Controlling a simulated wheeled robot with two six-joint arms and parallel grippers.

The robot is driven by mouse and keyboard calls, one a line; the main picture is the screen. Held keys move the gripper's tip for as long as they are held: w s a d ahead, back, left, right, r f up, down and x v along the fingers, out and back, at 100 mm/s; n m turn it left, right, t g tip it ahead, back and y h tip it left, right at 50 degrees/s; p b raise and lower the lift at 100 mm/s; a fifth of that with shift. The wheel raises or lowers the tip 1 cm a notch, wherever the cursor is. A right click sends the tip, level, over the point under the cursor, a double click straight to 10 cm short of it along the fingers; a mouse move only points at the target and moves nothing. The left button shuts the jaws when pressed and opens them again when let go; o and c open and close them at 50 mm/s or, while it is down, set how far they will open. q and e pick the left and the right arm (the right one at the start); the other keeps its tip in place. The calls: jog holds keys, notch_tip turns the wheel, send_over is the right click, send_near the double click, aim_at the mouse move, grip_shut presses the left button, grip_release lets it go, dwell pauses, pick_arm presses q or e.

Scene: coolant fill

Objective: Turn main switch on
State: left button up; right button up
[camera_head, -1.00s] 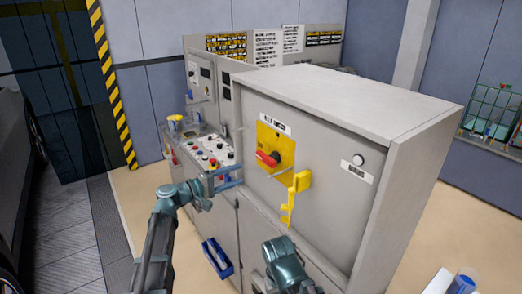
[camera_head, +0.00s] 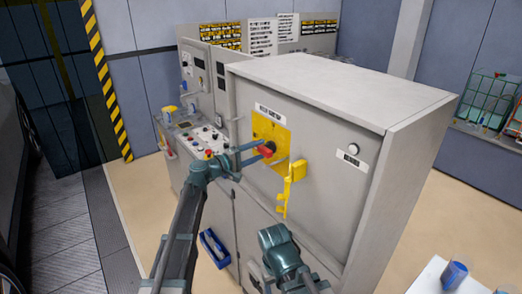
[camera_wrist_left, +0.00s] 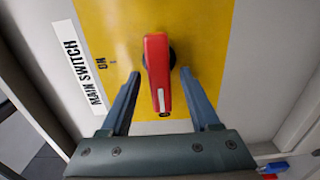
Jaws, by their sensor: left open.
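The main switch is a red rotary handle (camera_head: 266,151) on a yellow plate (camera_head: 268,131) on the front of the grey cabinet. In the left wrist view the handle (camera_wrist_left: 157,72) has a white stripe at its lower end, toward my gripper. The "MAIN SWITCH" label (camera_wrist_left: 79,68) and the "ON" mark (camera_wrist_left: 101,63) are to its left. My left gripper (camera_head: 257,153) is open at the switch. In the left wrist view its fingers (camera_wrist_left: 160,76) stand on either side of the handle, with visible gaps. My right arm shows at the bottom, but its fingers cannot be seen.
A yellow bracket (camera_head: 292,183) sticks out right of and below the switch. A control desk (camera_head: 209,136) with several buttons is to the left. A blue bin (camera_head: 215,248) hangs low on the cabinet front. A white-topped surface with a blue container (camera_head: 454,274) is at lower right.

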pick_arm(q)
jog(key=shift+x, duration=0.85)
grip_shut()
